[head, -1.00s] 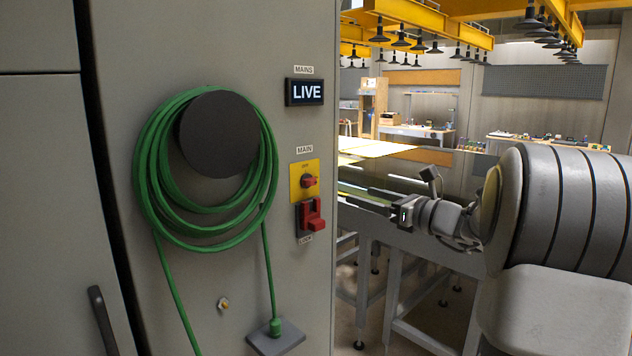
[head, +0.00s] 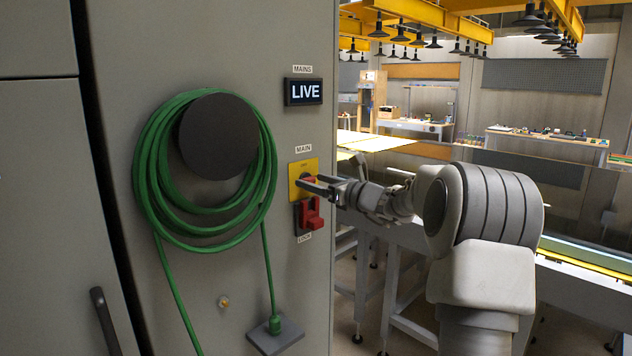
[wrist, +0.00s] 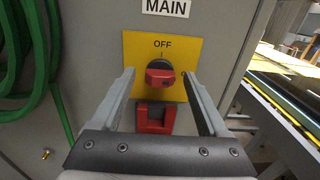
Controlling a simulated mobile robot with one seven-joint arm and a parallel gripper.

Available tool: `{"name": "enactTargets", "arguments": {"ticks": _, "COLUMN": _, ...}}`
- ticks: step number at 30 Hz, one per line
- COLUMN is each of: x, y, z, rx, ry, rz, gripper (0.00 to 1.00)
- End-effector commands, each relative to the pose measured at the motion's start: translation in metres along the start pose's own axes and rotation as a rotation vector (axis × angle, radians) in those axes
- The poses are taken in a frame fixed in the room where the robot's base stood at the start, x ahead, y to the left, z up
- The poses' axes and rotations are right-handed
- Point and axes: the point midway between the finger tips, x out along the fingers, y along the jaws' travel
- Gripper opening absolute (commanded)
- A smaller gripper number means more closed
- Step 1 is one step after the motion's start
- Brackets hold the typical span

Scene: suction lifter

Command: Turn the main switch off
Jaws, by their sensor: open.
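The main switch is a red rotary handle on a dark round base (wrist: 160,76), set on a yellow plate (wrist: 192,50) under the MAIN label. Its handle lies level in the wrist view, with OFF printed above. In the head view the yellow plate (head: 297,170) shows on the grey cabinet, and my gripper (head: 308,182) covers much of the switch. In the wrist view my gripper (wrist: 160,75) is open, one finger on each side of the switch, apart from the handle. The MAINS display (head: 304,91) reads LIVE.
A red lock piece (head: 310,214) sits just below the switch, above a LOCK label. A green hose (head: 152,185) hangs coiled on a dark round hub (head: 218,134) to the left. A conveyor frame (head: 408,238) stands right of the cabinet, behind my arm.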

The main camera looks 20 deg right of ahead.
Motion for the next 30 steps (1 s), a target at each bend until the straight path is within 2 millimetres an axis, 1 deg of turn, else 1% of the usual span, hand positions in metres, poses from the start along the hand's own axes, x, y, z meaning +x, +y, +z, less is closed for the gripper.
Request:
{"name": "enactTargets", "arguments": {"ticks": 5, "x": 0.0, "y": 0.0, "z": 0.0001, "rx": 0.0, "ry": 0.0, "rz": 0.0, "gripper": 0.78}}
{"name": "enactTargets", "arguments": {"ticks": 6, "x": 0.0, "y": 0.0, "z": 0.0002, "rx": 0.0, "ry": 0.0, "rz": 0.0, "gripper": 0.74}}
{"name": "enactTargets", "arguments": {"ticks": 8, "x": -0.0001, "y": 0.0, "z": 0.0002, "rx": -0.001, "ry": 0.0, "rz": 0.0, "gripper": 0.63}}
{"name": "enactTargets", "arguments": {"ticks": 9, "x": -0.0002, "y": 0.0, "z": 0.0002, "rx": -0.001, "ry": 0.0, "rz": 0.0, "gripper": 0.56}}
{"name": "enactTargets", "arguments": {"ticks": 14, "x": -0.0003, "y": -0.0001, "z": 0.0003, "rx": -0.001, "ry": 0.0, "rz": 0.0, "gripper": 0.27}}
{"name": "enactTargets", "arguments": {"ticks": 18, "x": -0.0004, "y": -0.0001, "z": 0.0003, "rx": -0.001, "ry": 0.0, "rz": 0.0, "gripper": 0.02}}
{"name": "enactTargets", "arguments": {"ticks": 19, "x": -0.0004, "y": 0.0, "z": 0.0003, "rx": -0.001, "ry": 0.0, "rz": 0.0, "gripper": 0.0}}
{"name": "enactTargets", "arguments": {"ticks": 26, "x": -0.0004, "y": 0.0001, "z": -0.0008, "rx": -0.015, "ry": -0.001, "rz": 0.0, "gripper": 0.0}}
{"name": "enactTargets", "arguments": {"ticks": 30, "x": -0.0003, "y": 0.0003, "z": -0.0021, "rx": -0.058, "ry": -0.002, "rz": 0.0, "gripper": 0.0}}
